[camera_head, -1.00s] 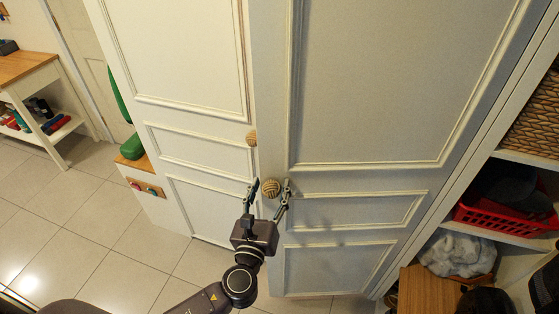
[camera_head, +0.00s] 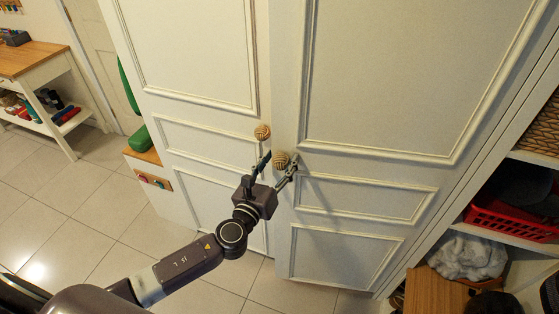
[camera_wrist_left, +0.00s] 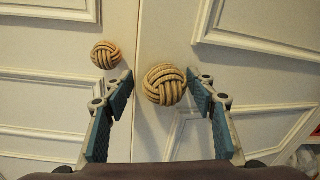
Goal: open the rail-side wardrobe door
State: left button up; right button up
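The white wardrobe has a left door (camera_head: 200,50) and a right door (camera_head: 390,80), each with a round woven knob near the middle seam. The right door appears to stand slightly forward of the left one. I cannot tell which is the rail-side door. My left gripper (camera_head: 281,159) is at the right door's knob (camera_head: 281,161). The left door's knob (camera_head: 262,132) is outside the fingers, smaller in the wrist view (camera_wrist_left: 105,55). My right gripper is not in view.
Open cubbies at right hold a red basket (camera_head: 510,222) and a white cloth (camera_head: 468,257). A wood-topped table (camera_head: 25,60) stands at far left. A green thing (camera_head: 139,140) sits beside the wardrobe's left side. The tiled floor (camera_head: 80,235) at left is clear.

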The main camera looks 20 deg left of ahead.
pick_arm(q)
jog(key=s, duration=0.9)
jog(key=shift+a, duration=0.15)
dwell(0.4)
jog(key=shift+w, duration=0.1)
jog(key=d+n+g+y, duration=0.1)
jog(key=d+n+y, duration=0.3)
jog(key=n+y, duration=0.7)
jog(key=w+n+h+p, duration=0.1)
jog(key=w, duration=0.1)
jog(key=w+a+n+h, duration=0.1)
jog(key=w, duration=0.1)
jog(key=w+a+n+h+p, duration=0.1)
jog(key=w, duration=0.1)
jog(key=shift+w+a+r+p, duration=0.1)
jog(key=shift+w+a+p, duration=0.1)
jog(key=shift+p, duration=0.1)
jog(key=shift+s, duration=0.1)
grip_shut()
